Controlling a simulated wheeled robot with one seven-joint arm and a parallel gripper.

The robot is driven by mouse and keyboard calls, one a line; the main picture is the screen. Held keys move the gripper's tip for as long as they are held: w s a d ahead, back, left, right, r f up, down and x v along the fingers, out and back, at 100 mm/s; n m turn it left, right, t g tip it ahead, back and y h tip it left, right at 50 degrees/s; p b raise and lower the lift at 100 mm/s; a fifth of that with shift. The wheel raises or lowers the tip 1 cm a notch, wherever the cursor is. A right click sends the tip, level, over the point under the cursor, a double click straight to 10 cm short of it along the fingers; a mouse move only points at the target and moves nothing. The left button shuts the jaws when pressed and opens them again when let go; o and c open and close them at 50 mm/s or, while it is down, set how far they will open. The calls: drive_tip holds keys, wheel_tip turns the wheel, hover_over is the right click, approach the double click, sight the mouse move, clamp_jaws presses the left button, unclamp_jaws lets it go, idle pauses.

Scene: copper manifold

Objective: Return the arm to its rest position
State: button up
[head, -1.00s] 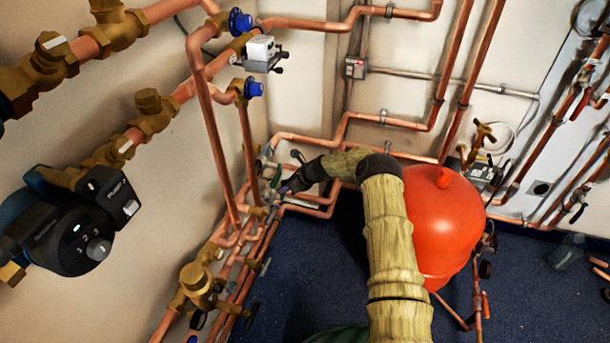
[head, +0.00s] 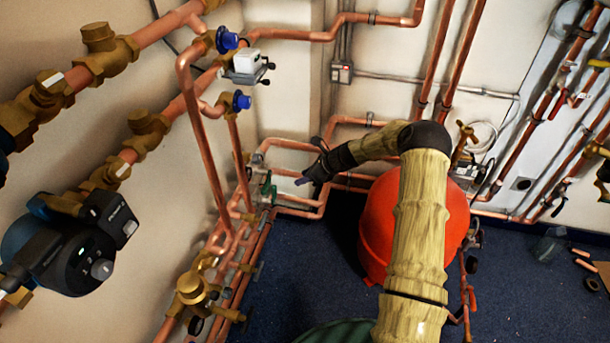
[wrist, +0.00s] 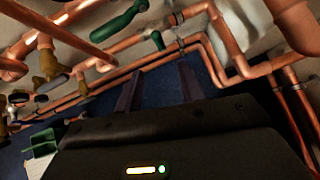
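My arm (head: 415,230), with a tan ribbed cover, reaches up from the bottom and bends left over the red tank. My gripper (head: 303,182) is at its dark end, in front of the low copper pipes in the corner. In the wrist view my gripper (wrist: 160,88) has two dark fingers standing apart, with only blue floor and pipes seen between and beyond them. A green valve handle (wrist: 118,22) shows beyond the fingers in the wrist view. In the head view the green valve (head: 268,189) is just left of the gripper.
The red tank (head: 380,225) stands below and behind my arm. Copper pipes with brass valves (head: 192,287) and a black pump (head: 75,240) line the left wall. The dark blue floor (head: 300,270) is clear left of the tank; loose pipe pieces (head: 583,265) lie far right.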

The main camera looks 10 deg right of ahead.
idle(0.4)
drive_tip(key=s+r+n+g+h, duration=0.1)
drive_tip(key=s+r+n+h, duration=0.1)
drive_tip(key=s+r+n, duration=0.65)
drive_tip(key=s+a+r+n+g+h, duration=0.1)
drive_tip(key=s+r+n+h, duration=0.25)
drive_tip(key=s+n, duration=0.85)
drive_tip(key=s+r+n+g+h, duration=0.15)
drive_tip(key=s+r+n, duration=0.45)
drive_tip(key=s, duration=0.9)
wheel_tip(320, 180, up, 28)
drive_tip(key=p, duration=2.8)
drive_tip(key=shift+a+t, duration=0.15)
drive_tip(key=shift+t, duration=0.3)
